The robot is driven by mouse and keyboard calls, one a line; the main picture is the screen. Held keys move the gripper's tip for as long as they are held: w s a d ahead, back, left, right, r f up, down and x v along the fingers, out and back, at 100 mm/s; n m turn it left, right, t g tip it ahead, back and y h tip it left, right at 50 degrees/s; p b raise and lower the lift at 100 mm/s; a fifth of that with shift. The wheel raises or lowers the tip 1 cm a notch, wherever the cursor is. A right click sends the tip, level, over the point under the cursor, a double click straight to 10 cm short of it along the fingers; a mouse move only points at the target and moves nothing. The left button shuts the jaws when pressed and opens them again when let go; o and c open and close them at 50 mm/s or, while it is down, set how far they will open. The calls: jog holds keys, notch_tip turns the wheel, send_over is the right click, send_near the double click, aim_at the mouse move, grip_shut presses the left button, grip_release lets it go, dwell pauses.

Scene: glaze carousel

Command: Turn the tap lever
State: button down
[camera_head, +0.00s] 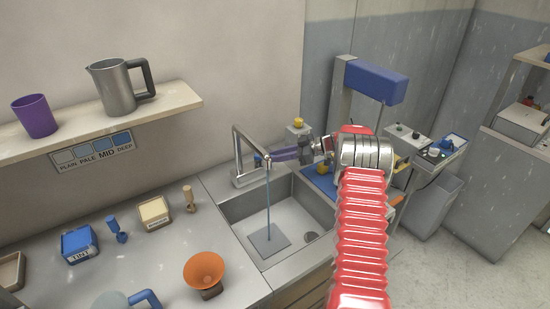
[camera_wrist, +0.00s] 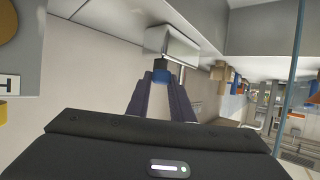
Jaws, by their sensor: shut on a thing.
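The grey metal tap (camera_head: 238,150) stands at the back left of the sink (camera_head: 231,212). Its blue lever (camera_head: 257,160) sits low on the tap's right side. My gripper (camera_head: 268,158) reaches in from the right and is shut on the lever. In the wrist view the blue lever (camera_wrist: 161,68) shows between my dark fingertips, in front of the tap's pale metal body (camera_wrist: 172,42). A thin bluish stream of water (camera_head: 268,200) falls from the spout into the basin. The fingers partly hide the lever.
The shelf (camera_head: 170,99) above holds a metal jug (camera_head: 116,85) and a purple cup (camera_head: 36,116). A blue-topped machine (camera_head: 375,82) stands behind my arm.

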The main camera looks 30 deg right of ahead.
jog(key=shift+r, duration=0.1)
jog(key=c, duration=1.6)
grip_release()
jog(key=shift+o, duration=0.2)
jog(key=v, duration=1.3)
jog(key=shift+s+d, duration=0.2)
jog(key=shift+d, duration=0.1)
jog(key=shift+s+r, duration=0.1)
